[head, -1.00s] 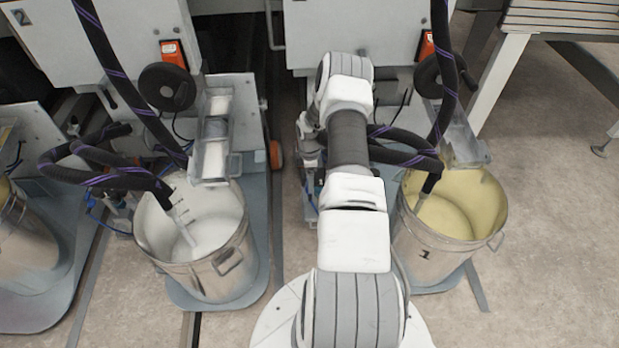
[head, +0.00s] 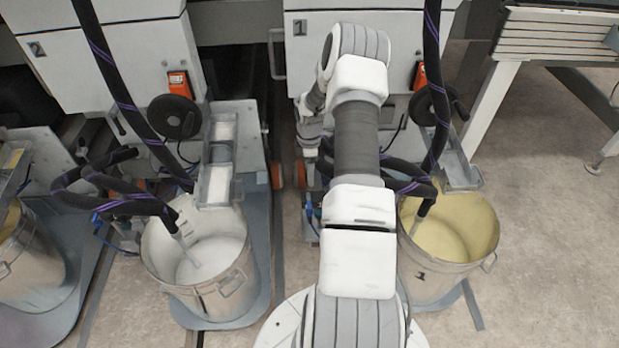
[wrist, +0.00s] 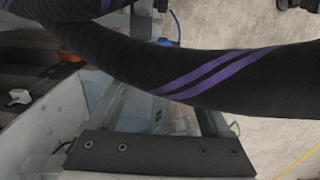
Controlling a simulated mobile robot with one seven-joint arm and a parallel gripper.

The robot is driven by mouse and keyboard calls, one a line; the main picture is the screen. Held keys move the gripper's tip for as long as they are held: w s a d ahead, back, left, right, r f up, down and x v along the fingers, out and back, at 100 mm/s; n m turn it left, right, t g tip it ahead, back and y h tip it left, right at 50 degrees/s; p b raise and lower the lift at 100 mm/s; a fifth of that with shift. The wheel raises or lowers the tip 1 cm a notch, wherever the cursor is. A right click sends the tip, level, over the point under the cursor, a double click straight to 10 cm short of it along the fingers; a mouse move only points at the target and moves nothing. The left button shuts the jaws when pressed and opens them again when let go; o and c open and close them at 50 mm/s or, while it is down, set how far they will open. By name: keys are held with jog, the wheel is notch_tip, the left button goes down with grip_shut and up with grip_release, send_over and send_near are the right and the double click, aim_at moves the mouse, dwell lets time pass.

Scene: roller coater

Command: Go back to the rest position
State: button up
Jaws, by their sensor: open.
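My arm (head: 357,130) rises from the bottom centre in the head view and bends at the top. Its far end goes down toward machine 1. My gripper (head: 309,143) is at that end, small and partly hidden behind the arm link, close to the machine's front and left of the black hose (head: 434,90). Nothing is seen held in it. In the wrist view, a black hose with purple stripes (wrist: 215,75) crosses close in front of the camera.
A bucket of yellow liquid (head: 422,285) stands right of my arm, and a bucket of white liquid (head: 235,300) stands left. Hoses dip into both. A metal-legged table (head: 490,100) is at the upper right. Floor (head: 560,250) is clear at right.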

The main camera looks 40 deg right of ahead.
jog(key=shift+r, duration=0.6)
jog(key=s+a+r+m+t+h, duration=0.15)
jog(key=a+r, duration=0.35)
jog(key=r, duration=0.5)
jog(key=a+r+m, duration=0.2)
jog(key=a+r, duration=0.3)
jog(key=r, duration=0.5)
jog(key=a+r+m+t+h, duration=0.1)
jog(key=a+r, duration=0.4)
jog(key=r, duration=0.5)
jog(key=s+a+r+m+t+y, duration=0.1)
jog(key=s+a+r+m+t, duration=0.15)
jog(key=s+a+r, duration=0.5)
jog(key=s+a+r+m+t+y, duration=0.15)
jog(key=s+a+m, duration=0.25)
jog(key=s+a, duration=0.7)
jog(key=s+d+r+p, duration=0.1)
jog(key=r+p, duration=0.9)
jog(key=r, duration=0.1)
jog(key=s+d+r+p, duration=0.1)
jog(key=d+r+p, duration=0.1)
jog(key=r+p, duration=0.9)
jog(key=shift+s+g, duration=0.4)
jog(key=shift+g, duration=0.05)
